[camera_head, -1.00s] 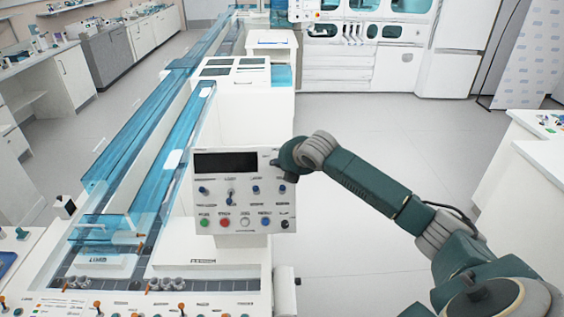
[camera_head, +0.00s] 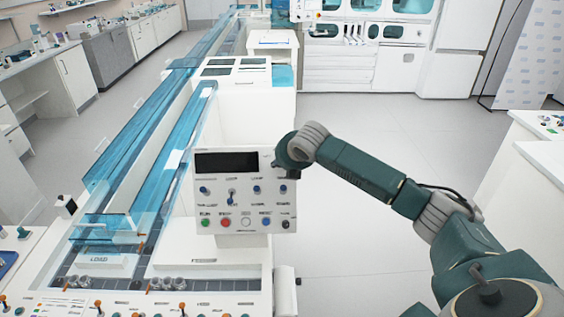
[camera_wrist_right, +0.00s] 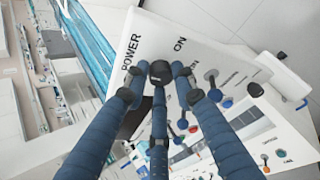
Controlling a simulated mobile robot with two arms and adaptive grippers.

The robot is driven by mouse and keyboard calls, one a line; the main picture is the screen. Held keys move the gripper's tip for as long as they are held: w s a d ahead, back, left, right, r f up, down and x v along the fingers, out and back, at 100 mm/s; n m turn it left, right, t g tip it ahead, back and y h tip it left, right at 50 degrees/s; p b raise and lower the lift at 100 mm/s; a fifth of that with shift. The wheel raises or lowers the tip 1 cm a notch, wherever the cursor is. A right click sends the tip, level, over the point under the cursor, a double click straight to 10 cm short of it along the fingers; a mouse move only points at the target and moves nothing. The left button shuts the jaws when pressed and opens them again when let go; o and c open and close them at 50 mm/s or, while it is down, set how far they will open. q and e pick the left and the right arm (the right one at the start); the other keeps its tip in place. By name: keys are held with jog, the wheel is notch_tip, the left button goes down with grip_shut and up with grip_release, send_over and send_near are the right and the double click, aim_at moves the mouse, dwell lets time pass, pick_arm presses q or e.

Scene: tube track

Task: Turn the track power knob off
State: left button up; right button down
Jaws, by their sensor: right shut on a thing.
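The white control panel (camera_head: 207,229) stands at the end of the track with a dark screen and several coloured buttons and knobs. In the right wrist view, my right gripper (camera_wrist_right: 160,78) has its blue fingers closed around a black knob (camera_wrist_right: 160,69). The words POWER and ON are printed on the panel beside it. I cannot tell which way the knob points. In the head view, my right gripper (camera_head: 279,163) is at the panel's upper right edge and hides that knob. My left gripper is out of view.
Small toggle switches (camera_wrist_right: 212,84) and coloured buttons sit close to my fingers on the panel. The blue-covered track (camera_head: 185,130) runs back on the left. A white counter (camera_head: 545,150) stands at the right. The floor between is clear.

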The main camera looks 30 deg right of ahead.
jog(key=c, duration=1.5)
grip_release()
jog(key=shift+s+a+f, duration=0.2)
jog(key=shift+s+f, duration=0.05)
jog(key=shift+f, duration=0.25)
jog(key=shift+o, duration=0.2)
jog(key=shift+r, duration=0.15)
jog(key=shift+w+d+r, duration=0.1)
jog(key=shift+w, duration=0.05)
jog(key=shift+r, duration=0.1)
jog(key=v, duration=1.1)
jog(key=shift+s+r, duration=0.25)
jog(key=shift+s, duration=0.05)
